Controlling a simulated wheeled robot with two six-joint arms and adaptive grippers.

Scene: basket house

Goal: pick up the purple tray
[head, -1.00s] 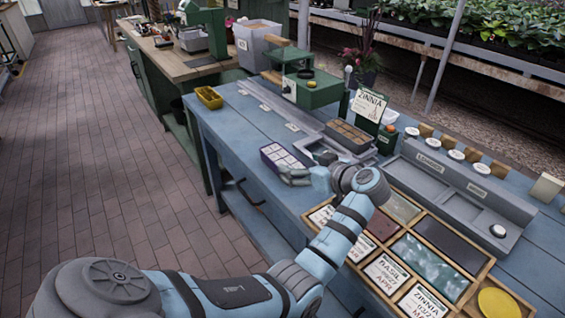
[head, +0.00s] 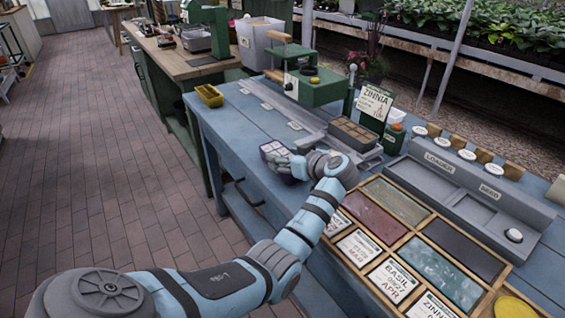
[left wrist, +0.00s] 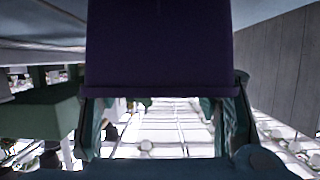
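The purple tray (head: 268,157) shows pale square cells on top and is by the blue bench's left edge in the head view. My left gripper (head: 292,167) is at its near right side and covers part of it. In the left wrist view, the tray's dark purple wall (left wrist: 158,50) fills the upper middle. The fingers of my left gripper (left wrist: 160,115) stand on either side of it and look closed on it. I cannot tell how far the tray is off the bench. My right gripper is not in view.
On the blue bench (head: 235,117) are a yellow tray (head: 209,95), a green press (head: 312,87), a brown-celled tray (head: 353,133), a Zinnia sign (head: 373,103) and a grey labelled rack (head: 470,190). A wooden seed box (head: 408,235) lies near my arm. The aisle floor at left is clear.

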